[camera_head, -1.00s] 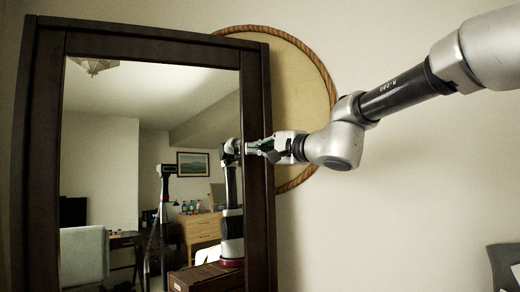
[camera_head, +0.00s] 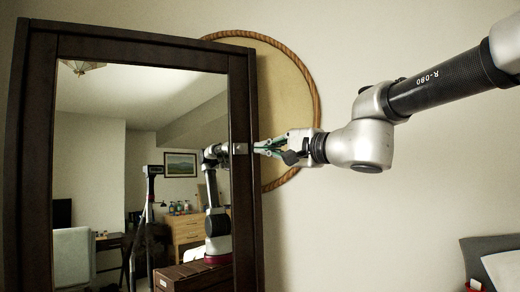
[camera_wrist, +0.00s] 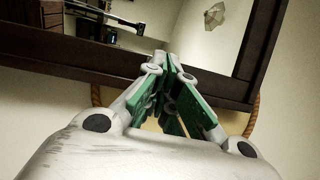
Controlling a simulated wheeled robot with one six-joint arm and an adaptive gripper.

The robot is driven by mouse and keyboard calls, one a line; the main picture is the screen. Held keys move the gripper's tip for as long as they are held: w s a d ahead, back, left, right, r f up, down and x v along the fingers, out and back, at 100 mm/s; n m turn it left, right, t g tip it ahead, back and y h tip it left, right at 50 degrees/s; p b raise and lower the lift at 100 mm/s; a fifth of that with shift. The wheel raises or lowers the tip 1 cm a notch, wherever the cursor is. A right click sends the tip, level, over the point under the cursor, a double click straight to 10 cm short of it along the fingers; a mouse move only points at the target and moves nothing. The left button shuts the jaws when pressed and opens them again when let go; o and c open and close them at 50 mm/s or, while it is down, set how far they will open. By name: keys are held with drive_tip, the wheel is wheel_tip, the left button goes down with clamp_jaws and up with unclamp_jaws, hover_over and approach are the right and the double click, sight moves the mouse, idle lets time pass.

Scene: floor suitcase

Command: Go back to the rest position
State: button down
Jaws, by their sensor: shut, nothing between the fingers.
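My gripper (camera_head: 262,149) is at the end of the arm that reaches in from the upper right in the head view. It points left, at the right side of a dark-framed mirror (camera_head: 140,150). Its green-padded fingers are shut and empty. In the wrist view my gripper (camera_wrist: 168,62) points at the lower bar of the mirror frame (camera_wrist: 70,60). I cannot tell whether the fingertips touch the frame.
A round tan wall piece with a rope rim (camera_head: 316,100) hangs behind the mirror. A bed with a grey headboard (camera_head: 478,262) and pillow stands at the lower right. The wall between mirror and bed is bare. The mirror reflects furniture and my arm.

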drive_tip(key=shift+s+d, duration=0.4)
drive_tip(key=shift+s, duration=0.45)
